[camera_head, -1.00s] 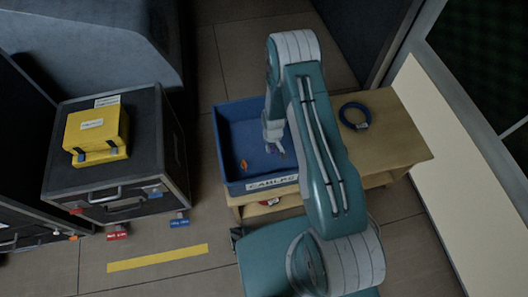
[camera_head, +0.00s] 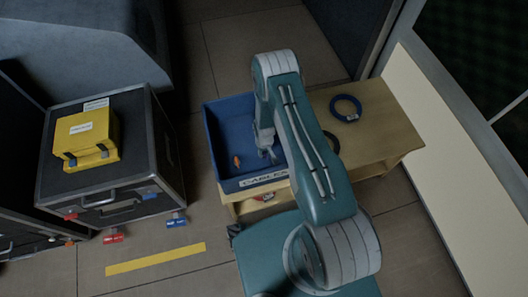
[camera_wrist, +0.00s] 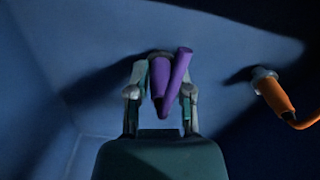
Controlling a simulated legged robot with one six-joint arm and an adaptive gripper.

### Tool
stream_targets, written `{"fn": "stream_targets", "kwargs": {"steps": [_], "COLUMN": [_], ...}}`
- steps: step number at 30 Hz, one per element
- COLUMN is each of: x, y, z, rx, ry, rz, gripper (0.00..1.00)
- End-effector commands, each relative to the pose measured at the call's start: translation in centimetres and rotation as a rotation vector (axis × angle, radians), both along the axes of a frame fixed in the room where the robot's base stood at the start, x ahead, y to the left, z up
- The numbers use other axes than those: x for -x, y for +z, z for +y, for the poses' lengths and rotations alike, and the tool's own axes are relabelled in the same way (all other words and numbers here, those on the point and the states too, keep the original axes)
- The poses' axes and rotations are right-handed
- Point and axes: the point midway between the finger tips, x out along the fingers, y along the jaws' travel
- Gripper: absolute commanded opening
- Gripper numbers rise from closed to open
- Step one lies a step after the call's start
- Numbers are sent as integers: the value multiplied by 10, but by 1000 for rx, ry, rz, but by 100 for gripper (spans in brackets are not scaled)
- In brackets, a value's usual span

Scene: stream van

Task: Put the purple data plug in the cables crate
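The blue cables crate (camera_head: 229,184) stands on the wooden bench with its label on the front wall. My gripper (camera_head: 268,154) reaches down inside it. In the wrist view the purple data plug (camera_wrist: 159,80) is between the fingers of my gripper (camera_wrist: 161,92), low in the crate (camera_wrist: 35,75), with its grey end pointing away and its purple cable bent back beside it. The fingers look spread, with a gap at the plug's left side; the right finger is close to the cable. The purple plug cannot be made out in the head view.
An orange plug (camera_head: 237,161) lies in the crate and shows right of my gripper in the wrist view (camera_wrist: 276,96). A blue cable coil (camera_head: 346,107) lies on the bench (camera_head: 385,140). A black case (camera_head: 110,195) carrying a yellow box (camera_head: 86,139) stands left.

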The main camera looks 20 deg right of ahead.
Motion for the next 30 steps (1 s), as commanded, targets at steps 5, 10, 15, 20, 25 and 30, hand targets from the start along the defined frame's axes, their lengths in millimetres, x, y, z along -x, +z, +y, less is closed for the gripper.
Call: {"fn": "stream_targets", "kwargs": {"steps": [5, 10, 15, 20, 25, 30], "x": [1, 0, 0, 0, 0, 0], "y": [0, 0, 7, 31, 63, 93], "z": [0, 0, 0, 0, 0, 0], "rx": [0, 0, 0, 0, 0, 0], "ry": [1, 0, 0, 0, 0, 0], "rz": [1, 1, -1, -2, -2, -1], "gripper": [59, 59, 59, 59, 59, 59]}}
